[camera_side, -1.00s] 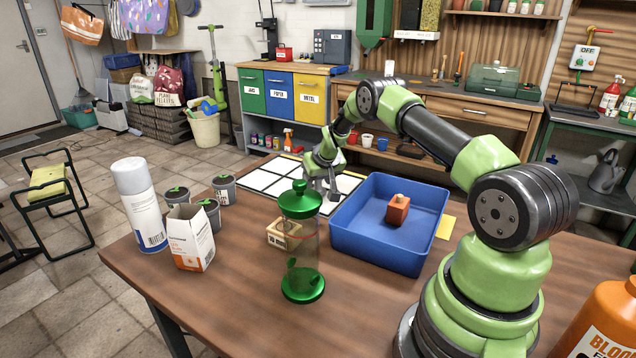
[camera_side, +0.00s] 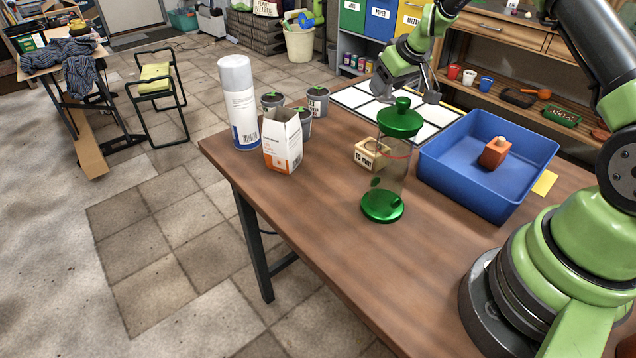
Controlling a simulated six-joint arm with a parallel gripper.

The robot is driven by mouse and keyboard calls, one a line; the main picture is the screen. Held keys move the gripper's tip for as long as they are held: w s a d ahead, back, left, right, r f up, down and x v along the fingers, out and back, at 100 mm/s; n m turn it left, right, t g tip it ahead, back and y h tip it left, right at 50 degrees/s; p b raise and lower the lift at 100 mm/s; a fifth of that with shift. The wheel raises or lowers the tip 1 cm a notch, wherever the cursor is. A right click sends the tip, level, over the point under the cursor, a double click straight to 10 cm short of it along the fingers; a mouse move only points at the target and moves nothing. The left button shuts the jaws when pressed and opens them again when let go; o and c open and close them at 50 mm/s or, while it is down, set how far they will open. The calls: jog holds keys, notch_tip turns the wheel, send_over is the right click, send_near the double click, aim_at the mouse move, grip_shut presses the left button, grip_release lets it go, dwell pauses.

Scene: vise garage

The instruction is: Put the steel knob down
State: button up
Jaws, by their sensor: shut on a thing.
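My gripper (camera_side: 407,92) is at the far side of the table, fingers pointing down over the white gridded board (camera_side: 352,97). It is shut on the steel knob. The knob itself cannot be made out; the green lid of a clear jar (camera_side: 400,122) stands in front of the space between the fingers. Whether the knob touches the board is hidden too.
A blue tray (camera_side: 462,190) holds a reddish block (camera_side: 494,153). A small wooden block (camera_side: 371,154) sits beside the jar. A spray can (camera_side: 240,105), a white carton (camera_side: 283,140) and several grey pots (camera_side: 318,101) stand at left. The front tabletop is clear.

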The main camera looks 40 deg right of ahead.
jog(key=s+a+n+g+y, duration=0.25)
jog(key=a+n, duration=0.45)
jog(key=a, duration=0.5)
jog(key=s+a+n+g+y, duration=0.1)
jog(key=a+n+y, duration=0.3)
jog(key=a+n, duration=0.55)
jog(key=a+f, duration=0.1)
jog(key=f+m, duration=0.1)
jog(key=f, duration=0.1)
jog(key=a+f+m, duration=0.1)
jog(key=shift+s+a+f+h, duration=0.15)
jog(key=shift+a+f+h, duration=0.1)
jog(key=shift+a+f, duration=0.1)
jog(key=shift+f, duration=2.3)
jog(key=shift+f, duration=0.15)
jog(key=o, duration=1)
